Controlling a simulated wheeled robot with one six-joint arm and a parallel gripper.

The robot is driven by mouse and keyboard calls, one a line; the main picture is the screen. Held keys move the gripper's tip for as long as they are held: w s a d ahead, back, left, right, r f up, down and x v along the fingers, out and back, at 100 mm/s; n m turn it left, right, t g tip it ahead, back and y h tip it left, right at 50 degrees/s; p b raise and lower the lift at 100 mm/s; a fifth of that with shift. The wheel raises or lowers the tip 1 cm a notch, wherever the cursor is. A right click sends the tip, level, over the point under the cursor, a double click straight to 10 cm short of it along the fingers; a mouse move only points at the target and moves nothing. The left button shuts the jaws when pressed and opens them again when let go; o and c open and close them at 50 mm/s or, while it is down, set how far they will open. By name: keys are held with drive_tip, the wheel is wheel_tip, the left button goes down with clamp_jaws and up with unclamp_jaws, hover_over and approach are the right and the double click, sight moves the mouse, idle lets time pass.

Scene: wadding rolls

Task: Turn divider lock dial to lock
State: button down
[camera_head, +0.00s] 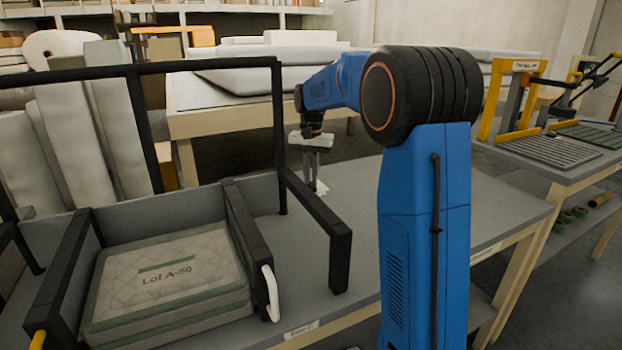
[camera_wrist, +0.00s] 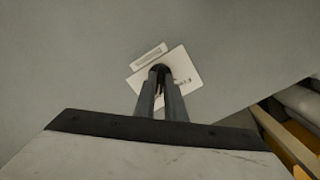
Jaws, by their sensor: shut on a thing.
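My gripper (camera_head: 313,188) points down at the grey table top, behind the bin. In the wrist view its two fingers (camera_wrist: 161,82) are close together on a small dark dial (camera_wrist: 161,68), which they partly cover. The dial sits on a white plate (camera_wrist: 180,63) with small dark print, too small to read. A narrow label strip (camera_wrist: 149,55) lies beside the plate. In the head view the plate (camera_head: 322,187) shows at the fingertips, and the dial cannot be made out. The dial's pointer direction is hidden.
A black-framed bin (camera_head: 240,225) at left front holds quilted pads marked "Lot A-50" (camera_head: 165,270). A white curved handle (camera_head: 271,293) is on its right side. Bare grey table (camera_head: 480,205) lies right of my arm. A yellow-framed device (camera_head: 510,95) stands on another table.

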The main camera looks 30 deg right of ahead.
drive_tip(key=c, duration=1.8)
unclamp_jaws()
drive_tip(key=shift+r, duration=0.15)
wheel_tip(320, 180, up, 17)
drive_tip(key=shift+r, duration=0.1)
drive_tip(key=shift+s, duration=0.1)
